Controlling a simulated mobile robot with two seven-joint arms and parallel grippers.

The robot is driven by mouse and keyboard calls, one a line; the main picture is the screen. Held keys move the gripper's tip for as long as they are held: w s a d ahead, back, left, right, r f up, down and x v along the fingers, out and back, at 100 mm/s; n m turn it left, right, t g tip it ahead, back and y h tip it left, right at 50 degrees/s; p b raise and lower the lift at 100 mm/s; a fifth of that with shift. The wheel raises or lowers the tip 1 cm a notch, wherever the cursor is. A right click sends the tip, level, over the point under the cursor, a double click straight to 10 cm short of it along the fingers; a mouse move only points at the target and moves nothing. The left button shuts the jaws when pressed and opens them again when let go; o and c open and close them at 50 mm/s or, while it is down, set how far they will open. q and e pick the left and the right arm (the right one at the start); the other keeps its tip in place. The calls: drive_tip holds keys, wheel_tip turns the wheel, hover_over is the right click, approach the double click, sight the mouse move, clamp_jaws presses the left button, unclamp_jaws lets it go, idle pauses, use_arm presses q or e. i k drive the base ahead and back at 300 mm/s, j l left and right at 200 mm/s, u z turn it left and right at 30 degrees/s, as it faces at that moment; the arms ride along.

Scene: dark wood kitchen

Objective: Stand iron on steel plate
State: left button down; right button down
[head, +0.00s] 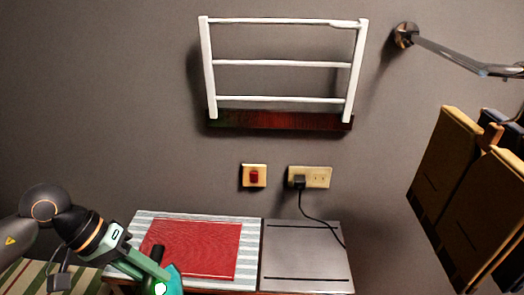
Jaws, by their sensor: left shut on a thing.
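My left gripper (158,270) comes in from the lower left and is shut on a teal thing, which looks like the iron (174,282). Only a part of the iron shows at the bottom edge, in front of the red mat; its soleplate and most of its body are out of frame. I cannot tell whether it touches the surface. The steel plate (306,262) is a bare grey square to the right of the mat, with a dark line near its far and near edges. The iron is apart from it, to the left. My right gripper is not in view.
A red mat (205,245) lies on a striped cloth (250,225) left of the plate. A black cord (322,222) runs from the wall socket (316,178) down over the plate's far right. A white rack (283,64) hangs above. Brown hanging bags (455,190) are at right.

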sight(305, 251)
drive_tip(key=i+j, duration=0.15)
drive_tip(key=i+j+z, duration=0.2)
drive_tip(key=z, duration=1.6)
